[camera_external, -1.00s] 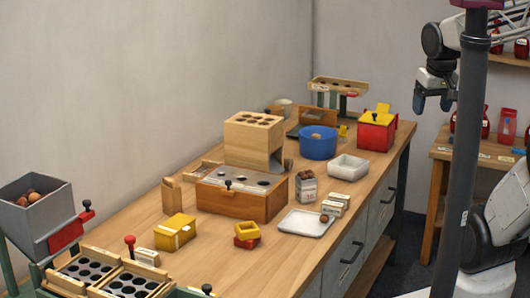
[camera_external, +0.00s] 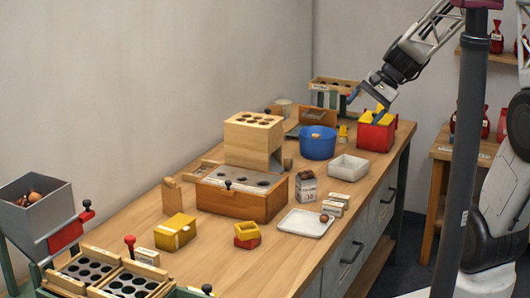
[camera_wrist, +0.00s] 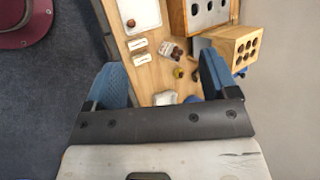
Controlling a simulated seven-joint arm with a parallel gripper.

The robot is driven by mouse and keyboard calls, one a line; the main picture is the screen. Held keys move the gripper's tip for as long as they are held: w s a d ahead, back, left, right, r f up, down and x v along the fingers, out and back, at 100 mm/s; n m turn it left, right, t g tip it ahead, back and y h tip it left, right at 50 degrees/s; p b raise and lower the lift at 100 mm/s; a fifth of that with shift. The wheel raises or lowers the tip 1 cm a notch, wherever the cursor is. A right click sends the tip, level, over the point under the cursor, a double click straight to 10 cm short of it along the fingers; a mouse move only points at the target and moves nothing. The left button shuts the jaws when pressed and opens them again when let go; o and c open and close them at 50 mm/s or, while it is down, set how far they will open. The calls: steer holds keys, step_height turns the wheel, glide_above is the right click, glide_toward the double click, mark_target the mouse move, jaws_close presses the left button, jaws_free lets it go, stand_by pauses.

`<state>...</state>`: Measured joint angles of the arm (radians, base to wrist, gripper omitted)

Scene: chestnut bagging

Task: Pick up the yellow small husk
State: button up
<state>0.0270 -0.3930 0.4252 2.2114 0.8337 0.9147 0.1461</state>
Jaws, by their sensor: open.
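I cannot tell for sure which thing is the yellow small husk. A small open yellow piece (camera_external: 246,231) rests on a red piece (camera_external: 246,243) on the near part of the table. A tiny yellow item (camera_external: 343,131) stands between the blue bowl and the red box. My gripper (camera_external: 364,106) is open and empty, in the air above the table's far end by the red box. Its two blue fingers also frame the wrist view (camera_wrist: 162,82).
A blue bowl (camera_external: 318,143), a white bowl (camera_external: 348,168) and a red box (camera_external: 375,135) with yellow on top stand at the far end. A wooden block stand (camera_external: 242,205), a carton (camera_external: 306,187), a white tray (camera_external: 290,222) and a yellow box (camera_external: 175,236) stand nearer.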

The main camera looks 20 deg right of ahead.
mark_target(313, 173)
steer(key=w+f+m+t+y, duration=0.3)
steer(key=w+f+m+t, duration=0.3)
steer(key=w+f+m, duration=1.15)
steer(key=w+d+f+m+t, duration=0.1)
steer(key=w+f, duration=0.2)
steer(key=f, duration=0.1)
steer(key=w+d+f+m+t+h, duration=0.1)
steer(key=w+f, duration=0.3)
steer(key=w+d+f+m+t+h, duration=0.1)
steer(key=w+f, duration=0.2)
steer(key=f, duration=0.1)
steer(key=shift+w+f, duration=0.25)
steer(key=shift+x, duration=1.3)
steer(key=shift+f, duration=0.1)
steer(key=shift+x, duration=2.55)
steer(key=shift+w+d, duration=0.15)
